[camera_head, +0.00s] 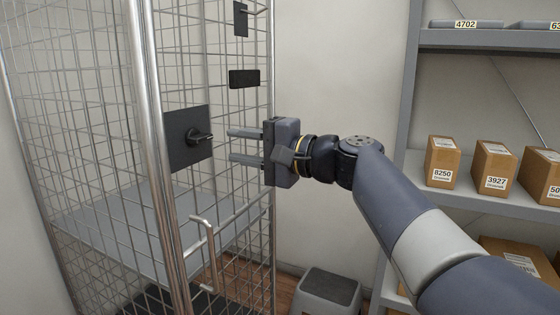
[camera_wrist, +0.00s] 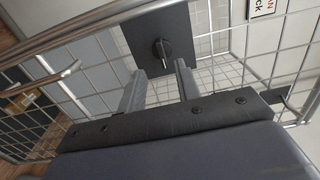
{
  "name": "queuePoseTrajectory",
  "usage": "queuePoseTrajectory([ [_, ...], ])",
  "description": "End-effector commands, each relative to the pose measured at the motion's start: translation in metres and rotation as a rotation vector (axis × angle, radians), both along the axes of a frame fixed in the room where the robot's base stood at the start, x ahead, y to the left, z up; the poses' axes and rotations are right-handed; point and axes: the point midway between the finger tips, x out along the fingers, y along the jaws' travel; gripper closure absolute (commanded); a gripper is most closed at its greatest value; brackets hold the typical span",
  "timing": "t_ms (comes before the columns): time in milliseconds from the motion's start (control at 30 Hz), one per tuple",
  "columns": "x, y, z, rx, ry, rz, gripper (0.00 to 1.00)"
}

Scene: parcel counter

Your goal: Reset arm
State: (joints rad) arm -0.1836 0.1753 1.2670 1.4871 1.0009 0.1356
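My gripper (camera_head: 238,146) is at the middle of the head view, stretched to the left toward the wire cage door. Its two fingers are parallel and apart, with nothing between them. In the wrist view the open fingers (camera_wrist: 158,88) point at a black lock plate (camera_wrist: 160,40) with a turn knob (camera_wrist: 162,50). In the head view the plate (camera_head: 178,150) and knob (camera_head: 198,137) are just left of the fingertips, with a gap between.
The wire cage (camera_head: 100,120) has a metal post (camera_head: 150,130) and a bar handle (camera_head: 208,245). A shelf unit (camera_head: 470,195) with cartons, such as 8250 (camera_head: 443,160) and 3927 (camera_head: 493,167), stands at the right. A grey step stool (camera_head: 328,290) is on the floor below my arm.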

Motion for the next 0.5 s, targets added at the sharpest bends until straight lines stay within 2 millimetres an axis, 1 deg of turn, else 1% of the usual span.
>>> queuePoseTrajectory([
  [33, 0.003, 0.009, -0.001, -0.001, 0.0, 0.004, 0.68],
  [300, 0.023, 0.057, 0.0, 0.0, 0.001, 0.004, 0.68],
  [500, 0.034, 0.083, 0.0, 0.0, 0.001, 0.002, 0.68],
])
